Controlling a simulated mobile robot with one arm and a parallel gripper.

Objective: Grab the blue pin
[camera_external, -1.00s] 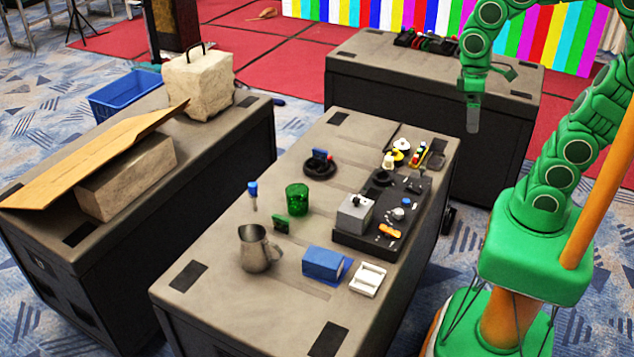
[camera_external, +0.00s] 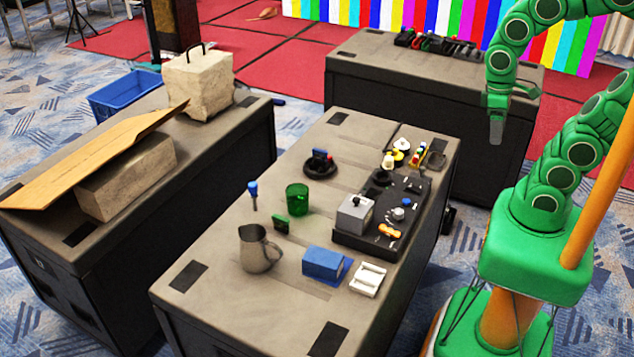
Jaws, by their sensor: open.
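A small upright piece with a blue top and pale stem (camera_external: 253,190) stands on the middle table, left of the green glass. A small blue knob (camera_external: 406,202) also shows on the black board at the table's right side. I cannot tell for certain which of these is the blue pin. My gripper (camera_external: 496,128) hangs pointing down at the upper right, apart from both and empty. It is open, though its fingers look close together from this angle.
The middle table (camera_external: 225,315) also holds a metal pitcher (camera_external: 258,250), a green glass (camera_external: 297,199), a blue box (camera_external: 323,264), a white tray (camera_external: 368,279) and the black board (camera_external: 350,241). A stone block and plank lie on the left table.

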